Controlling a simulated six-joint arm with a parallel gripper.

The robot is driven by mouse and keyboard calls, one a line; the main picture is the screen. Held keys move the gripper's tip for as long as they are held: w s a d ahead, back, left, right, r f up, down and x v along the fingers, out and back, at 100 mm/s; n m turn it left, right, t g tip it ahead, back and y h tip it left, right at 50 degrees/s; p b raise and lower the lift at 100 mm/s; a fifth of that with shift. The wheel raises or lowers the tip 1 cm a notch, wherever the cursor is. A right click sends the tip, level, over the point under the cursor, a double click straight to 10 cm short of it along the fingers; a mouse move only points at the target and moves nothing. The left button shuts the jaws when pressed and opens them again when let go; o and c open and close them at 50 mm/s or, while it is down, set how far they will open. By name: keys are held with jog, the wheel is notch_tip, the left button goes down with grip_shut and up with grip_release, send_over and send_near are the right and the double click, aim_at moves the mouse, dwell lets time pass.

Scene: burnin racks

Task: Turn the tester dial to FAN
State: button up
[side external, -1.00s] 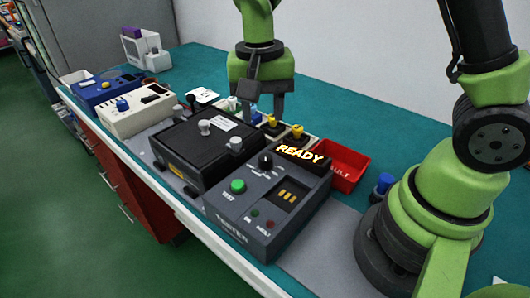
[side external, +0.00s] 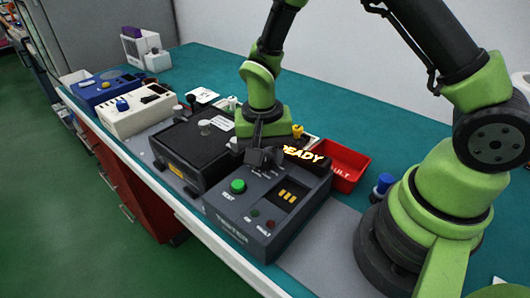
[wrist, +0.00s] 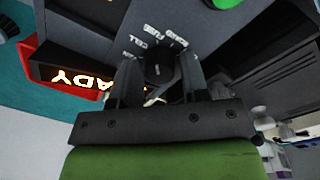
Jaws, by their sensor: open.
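The grey tester (side external: 250,215) stands at the front of the bench, with a green button and a lit READY display (side external: 305,158). My gripper (side external: 262,157) is low over the tester's back part and hides the dial in the side view. In the wrist view the black dial (wrist: 160,68) lies between the two fingers of my open gripper (wrist: 160,75).
A black box (side external: 190,150) with grey knobs stands directly left of the tester. A red bin (side external: 346,168) stands behind it on the right. White (side external: 135,112) and blue (side external: 103,92) devices are farther left. The teal bench behind is mostly clear.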

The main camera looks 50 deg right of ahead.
jog(key=c, duration=0.6)
jog(key=shift+c, duration=0.2)
jog(key=shift+n, duration=0.3)
jog(key=n, duration=0.3)
jog(key=shift+n, duration=0.4)
jog(key=n, duration=0.3)
jog(key=shift+a+n, duration=0.1)
jog(key=shift+n, duration=0.2)
jog(key=n, duration=0.4)
jog(key=shift+t, duration=0.3)
jog(key=shift+n, duration=2.1)
jog(key=o, duration=0.6)
